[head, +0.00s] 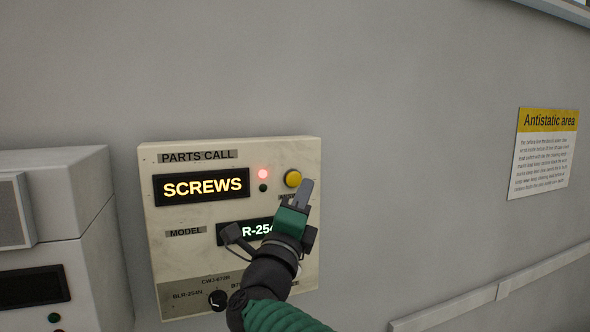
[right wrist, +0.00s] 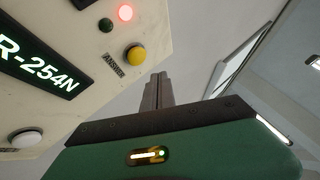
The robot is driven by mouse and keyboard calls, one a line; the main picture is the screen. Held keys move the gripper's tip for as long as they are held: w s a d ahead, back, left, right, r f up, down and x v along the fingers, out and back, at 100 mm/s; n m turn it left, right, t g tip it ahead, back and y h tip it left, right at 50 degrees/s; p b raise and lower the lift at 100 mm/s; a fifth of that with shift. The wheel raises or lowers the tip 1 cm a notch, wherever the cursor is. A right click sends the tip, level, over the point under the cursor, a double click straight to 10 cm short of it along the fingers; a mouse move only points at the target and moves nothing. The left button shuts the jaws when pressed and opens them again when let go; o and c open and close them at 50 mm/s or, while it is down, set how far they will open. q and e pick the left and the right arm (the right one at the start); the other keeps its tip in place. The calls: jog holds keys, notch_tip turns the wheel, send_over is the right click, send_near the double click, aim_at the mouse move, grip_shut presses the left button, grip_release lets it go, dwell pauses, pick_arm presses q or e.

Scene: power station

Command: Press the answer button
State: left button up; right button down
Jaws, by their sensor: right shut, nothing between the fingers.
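The yellow answer button (head: 292,178) sits at the upper right of the cream parts call panel (head: 205,146) on the wall. In the right wrist view the button (right wrist: 136,54) has an "ANSWER" label (right wrist: 113,60) beside it. My right gripper (head: 306,186) is shut and empty, its fingertips just right of and slightly below the button in the head view. In the right wrist view the fingers (right wrist: 158,80) are together, and a gap shows between them and the button. My left gripper is not in view.
The panel's display (head: 202,187) reads "SCREWS", with a lit red lamp (head: 263,174) and a dark green lamp (head: 263,188) beside it. A model display and a selector knob (head: 217,298) are below. A grey cabinet (head: 60,200) stands left; an antistatic sign (head: 545,150) hangs right.

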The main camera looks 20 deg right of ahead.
aim_at(294, 179)
jog(key=w, duration=0.3)
jog(key=shift+s, duration=0.2)
jog(key=shift+w, duration=0.15)
dwell(1.7)
jog(key=shift+w, duration=0.3)
